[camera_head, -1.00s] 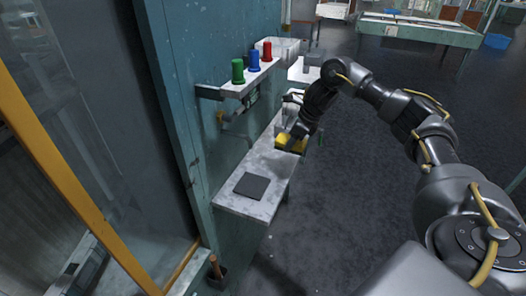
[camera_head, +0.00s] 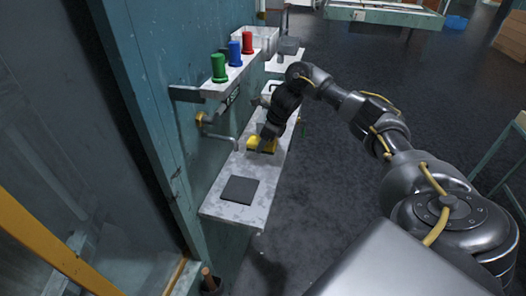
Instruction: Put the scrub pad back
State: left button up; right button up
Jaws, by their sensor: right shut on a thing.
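The scrub pad (camera_head: 266,146) shows as a small yellow block over the narrow grey counter (camera_head: 226,209). My right gripper (camera_head: 266,142) reaches down from above and is shut on it; the fingers are dark and small, and they hide part of the pad. I cannot tell whether the pad touches the counter. A dark grey square mat (camera_head: 240,190) lies flat on the counter, nearer to me than the pad, with bare counter between them. My left gripper is not in view.
A wall shelf above the counter holds a green cup (camera_head: 219,68), a blue cup (camera_head: 233,54) and a red cup (camera_head: 247,43). A tap (camera_head: 212,118) sticks out below it. A white bin (camera_head: 262,38) stands behind. The floor to the right is open.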

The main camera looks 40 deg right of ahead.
aim_at(264, 150)
notch_tip(264, 150, down, 4)
jog(key=shift+s+a+r+b, duration=0.1)
jog(key=shift+r+b, duration=0.15)
jog(key=shift+b, duration=0.05)
jog(key=shift+f, duration=0.4)
jog(key=shift+r, duration=0.15)
jog(key=o, duration=0.6)
jog(key=shift+f, duration=0.2)
jog(key=shift+c, duration=0.2)
jog(key=o, duration=0.5)
